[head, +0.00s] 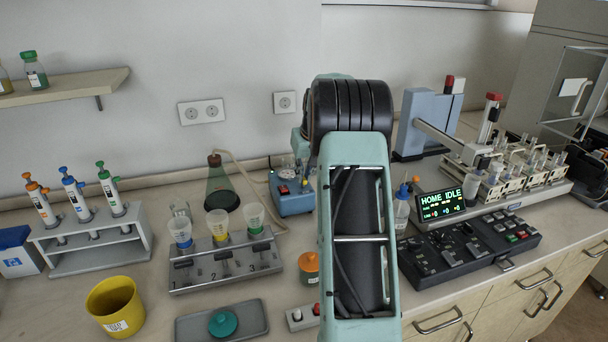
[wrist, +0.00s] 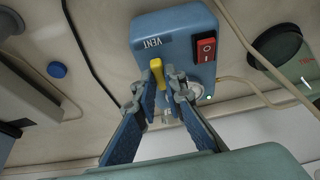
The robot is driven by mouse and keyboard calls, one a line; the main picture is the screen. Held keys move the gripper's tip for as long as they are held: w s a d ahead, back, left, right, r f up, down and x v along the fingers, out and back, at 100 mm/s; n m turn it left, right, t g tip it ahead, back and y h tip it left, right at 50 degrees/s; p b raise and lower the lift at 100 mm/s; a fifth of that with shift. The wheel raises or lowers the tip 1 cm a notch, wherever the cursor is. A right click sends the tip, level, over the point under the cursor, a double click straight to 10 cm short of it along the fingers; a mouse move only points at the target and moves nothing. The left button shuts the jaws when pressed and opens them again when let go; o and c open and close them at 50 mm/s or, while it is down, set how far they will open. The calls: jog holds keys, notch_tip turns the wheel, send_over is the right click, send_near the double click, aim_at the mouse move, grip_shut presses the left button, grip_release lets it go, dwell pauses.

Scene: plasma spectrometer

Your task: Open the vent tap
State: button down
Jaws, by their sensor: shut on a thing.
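The vent tap is a yellow lever (wrist: 157,72) on the blue box marked VENT (wrist: 176,30), seen upside down in the wrist view. My gripper (wrist: 163,92) has its two fingers on either side of the lever's lower end and is shut on it. The lever points nearly straight down the picture, slightly slanted. In the head view the blue box (head: 291,203) stands at the back of the bench, partly behind my arm.
A red rocker switch (wrist: 206,50) sits close beside the tap on the box. A green conical flask (head: 221,188) stands left of the box, with a hose behind. A rack of cups (head: 226,262) is in front. A control panel (head: 470,250) lies right of my arm.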

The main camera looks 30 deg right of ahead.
jog(key=c, duration=2)
grip_release()
jog(key=shift+r, duration=0.1)
jog(key=v, duration=1.1)
jog(key=shift+s+a+r, duration=0.1)
jog(key=shift+s+r, duration=0.2)
jog(key=shift+r, duration=0.05)
jog(key=shift+r, duration=0.1)
notch_tip(320, 180, up, 8)
jog(key=p, duration=0.7)
